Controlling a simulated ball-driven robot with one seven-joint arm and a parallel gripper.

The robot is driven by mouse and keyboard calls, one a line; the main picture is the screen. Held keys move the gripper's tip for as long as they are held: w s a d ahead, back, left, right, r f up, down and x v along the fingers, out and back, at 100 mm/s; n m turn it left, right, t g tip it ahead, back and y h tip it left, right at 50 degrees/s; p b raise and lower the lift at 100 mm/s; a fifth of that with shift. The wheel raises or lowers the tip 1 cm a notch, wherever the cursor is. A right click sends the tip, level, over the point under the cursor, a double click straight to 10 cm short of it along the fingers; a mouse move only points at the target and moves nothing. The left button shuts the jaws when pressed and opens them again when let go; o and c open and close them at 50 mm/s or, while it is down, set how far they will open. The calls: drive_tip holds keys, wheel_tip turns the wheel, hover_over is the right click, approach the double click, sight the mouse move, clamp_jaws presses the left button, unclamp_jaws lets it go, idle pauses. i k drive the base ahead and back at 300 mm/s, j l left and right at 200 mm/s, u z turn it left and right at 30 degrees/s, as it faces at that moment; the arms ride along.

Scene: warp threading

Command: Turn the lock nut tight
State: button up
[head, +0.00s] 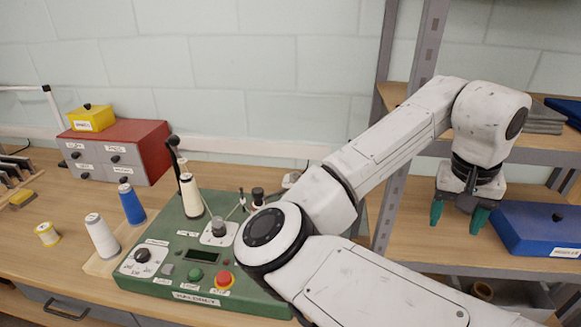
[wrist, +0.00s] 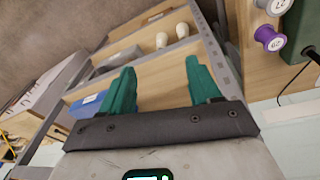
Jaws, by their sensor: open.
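The green machine (head: 150,287) stands on the bench in the head view, with a dial, buttons, a silver toggle and thread posts on top. I cannot tell for sure which part is the lock nut; a small dark cap (head: 258,194) stands at its back right, partly behind my arm. My gripper (head: 458,215) is far to the right of the machine, over the shelf, pointing down. Its green fingers are apart and empty, as the wrist view (wrist: 160,68) also shows. My arm hides the machine's right end.
A blue lidded box (head: 530,232) sits on the shelf right of my gripper. The shelf's grey post (head: 392,190) stands between gripper and machine. White (head: 101,235) and blue (head: 131,204) thread cones and a red drawer cabinet (head: 150,150) are on the bench at left.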

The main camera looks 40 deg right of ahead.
sight(294, 176)
drive_tip(key=i, duration=1.35)
